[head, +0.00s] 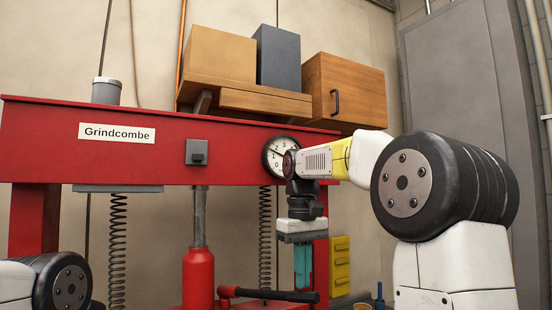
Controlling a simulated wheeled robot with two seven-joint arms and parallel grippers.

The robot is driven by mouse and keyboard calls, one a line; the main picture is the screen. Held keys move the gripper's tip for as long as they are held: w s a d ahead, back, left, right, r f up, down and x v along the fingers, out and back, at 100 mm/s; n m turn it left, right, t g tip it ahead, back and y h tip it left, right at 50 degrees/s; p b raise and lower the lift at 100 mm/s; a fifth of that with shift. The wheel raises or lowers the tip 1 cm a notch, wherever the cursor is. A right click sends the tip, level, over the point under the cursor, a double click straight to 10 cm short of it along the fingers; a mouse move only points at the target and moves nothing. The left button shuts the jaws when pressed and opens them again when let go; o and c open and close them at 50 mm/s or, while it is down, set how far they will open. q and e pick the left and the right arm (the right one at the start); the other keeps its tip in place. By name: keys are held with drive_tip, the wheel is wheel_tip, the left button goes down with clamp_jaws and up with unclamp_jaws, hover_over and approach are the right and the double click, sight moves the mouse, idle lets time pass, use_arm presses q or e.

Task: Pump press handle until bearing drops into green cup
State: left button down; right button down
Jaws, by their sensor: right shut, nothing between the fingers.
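The red press (200,148) carries a "Grindcombe" label and a round gauge. A red jack (199,275) with a grey ram stands under its crossbeam. The press handle (285,295), a red lever with a black grip, sticks out to the right of the jack, low in the view. My right gripper (303,284) points down with its teal fingers shut and empty, close above the black grip; I cannot tell whether they touch. Only part of my left arm shows at the bottom left; its gripper is out of view. I see neither the bearing nor the green cup.
A wooden shelf (265,102) with boxes and a wooden cabinet (345,92) hang on the wall above the press. Springs flank the jack. A yellow rack (340,265) stands behind my right gripper. A grey door (455,70) is at the right.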

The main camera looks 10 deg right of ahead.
drive_tip(key=shift+f, duration=6.85)
wheel_tip(320, 180, up, 15)
drive_tip(key=shift+f, duration=0.1)
drive_tip(key=shift+f, duration=7.7)
wheel_tip(320, 180, up, 15)
